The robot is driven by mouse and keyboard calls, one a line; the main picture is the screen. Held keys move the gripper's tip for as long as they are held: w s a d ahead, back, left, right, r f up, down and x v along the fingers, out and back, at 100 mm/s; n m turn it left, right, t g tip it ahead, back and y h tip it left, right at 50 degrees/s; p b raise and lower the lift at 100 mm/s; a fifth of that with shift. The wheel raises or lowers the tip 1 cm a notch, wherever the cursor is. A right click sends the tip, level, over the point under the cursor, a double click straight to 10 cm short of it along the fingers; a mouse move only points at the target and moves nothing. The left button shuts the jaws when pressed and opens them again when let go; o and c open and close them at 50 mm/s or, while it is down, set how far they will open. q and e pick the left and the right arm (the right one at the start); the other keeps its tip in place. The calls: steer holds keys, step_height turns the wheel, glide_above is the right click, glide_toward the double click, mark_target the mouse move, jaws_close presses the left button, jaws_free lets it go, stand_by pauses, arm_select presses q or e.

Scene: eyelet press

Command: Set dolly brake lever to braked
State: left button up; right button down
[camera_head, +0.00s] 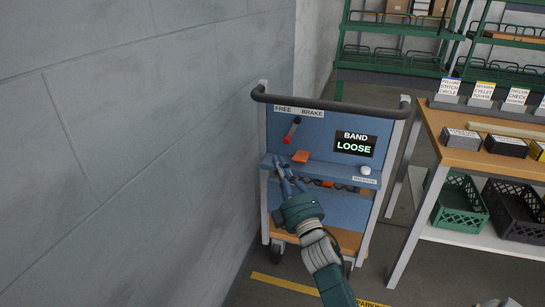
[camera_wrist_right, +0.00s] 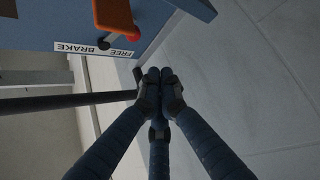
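The dolly (camera_head: 330,200) has a blue panel with a FREE / BRAKE label (camera_head: 299,111); the label shows upside down in the wrist view (camera_wrist_right: 97,51). My left gripper is not in view.
An orange block (camera_head: 301,156) sits on the dolly's shelf just below the lever. A display reads BAND LOOSE (camera_head: 354,144). A dark handle bar (camera_head: 325,104) spans the dolly's top. A grey wall (camera_head: 150,130) is close on the left; a workbench (camera_head: 485,157) stands right.

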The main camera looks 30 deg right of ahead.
mark_target(292, 131)
steer(key=w+d+r, duration=0.1)
steer(key=w, duration=0.1)
steer(key=w+d, duration=0.1)
steer(key=w, duration=0.1)
steer(key=w+d+r+b, duration=0.1)
steer(key=w+d, duration=0.1)
steer(key=w, duration=0.1)
steer(key=shift+r, duration=0.35)
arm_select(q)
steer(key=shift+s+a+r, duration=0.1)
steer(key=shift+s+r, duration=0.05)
arm_select(e)
steer(key=shift+s+d+f, duration=0.15)
steer(key=shift+s, duration=0.05)
steer(key=p, duration=0.2)
steer(key=n+p, duration=0.1)
steer(key=shift+s+d+f+n+y+p, duration=0.2)
steer(key=shift+s+d+n+y+p, duration=0.1)
steer(key=shift+s+d+y+p, duration=0.1)
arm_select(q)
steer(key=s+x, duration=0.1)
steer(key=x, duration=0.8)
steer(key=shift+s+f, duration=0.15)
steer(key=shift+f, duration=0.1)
arm_select(e)
steer(key=shift+s+d+f, duration=0.15)
steer(key=shift+s+f, duration=0.1)
